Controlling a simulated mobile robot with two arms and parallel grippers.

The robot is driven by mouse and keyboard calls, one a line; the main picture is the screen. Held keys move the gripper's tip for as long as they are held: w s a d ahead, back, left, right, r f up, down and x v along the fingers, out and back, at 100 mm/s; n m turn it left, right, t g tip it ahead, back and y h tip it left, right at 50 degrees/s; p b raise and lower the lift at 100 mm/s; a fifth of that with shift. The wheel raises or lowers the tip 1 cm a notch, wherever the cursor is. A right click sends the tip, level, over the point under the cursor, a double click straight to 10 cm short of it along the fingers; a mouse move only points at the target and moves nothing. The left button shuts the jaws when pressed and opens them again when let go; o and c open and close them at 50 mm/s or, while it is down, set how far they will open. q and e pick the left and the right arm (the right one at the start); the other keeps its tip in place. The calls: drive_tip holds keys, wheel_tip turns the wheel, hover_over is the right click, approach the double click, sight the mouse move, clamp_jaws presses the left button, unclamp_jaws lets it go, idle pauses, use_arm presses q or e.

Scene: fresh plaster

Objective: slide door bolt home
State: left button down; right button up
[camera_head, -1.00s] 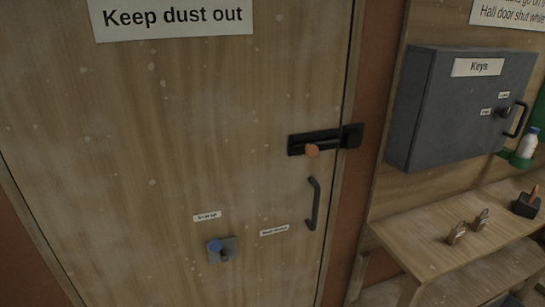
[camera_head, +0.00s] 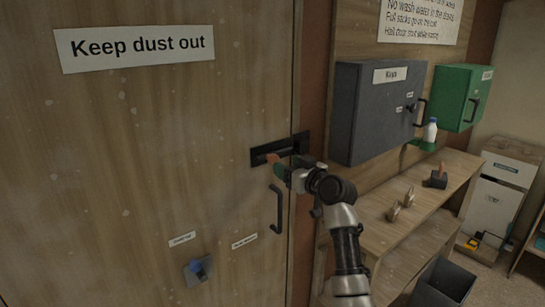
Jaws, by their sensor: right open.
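The black door bolt (camera_head: 262,150) is mounted on the wooden door (camera_head: 150,180), near its right edge. Its orange-brown knob (camera_head: 272,158) shows just at my right gripper's tip. My right gripper (camera_head: 280,169) is at the knob from the right and front, with its jaws open. I cannot tell whether the fingers touch the knob. The gripper and wrist hide part of the bolt's right end and the keeper on the frame. My left gripper is not in view.
A black pull handle (camera_head: 278,208) is just below my gripper. A grey key cabinet (camera_head: 375,115) and a wooden bench (camera_head: 400,240) stand right of the door.

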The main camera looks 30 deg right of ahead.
sight(273, 159)
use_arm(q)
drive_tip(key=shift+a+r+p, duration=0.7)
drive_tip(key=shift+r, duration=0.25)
use_arm(e)
drive_tip(key=shift+w+a, duration=0.15)
drive_tip(key=shift+w, duration=0.9)
drive_tip(key=shift+w+a, duration=0.2)
drive_tip(key=shift+w, duration=0.85)
drive_tip(key=shift+w+a, duration=0.15)
drive_tip(key=shift+w, duration=0.9)
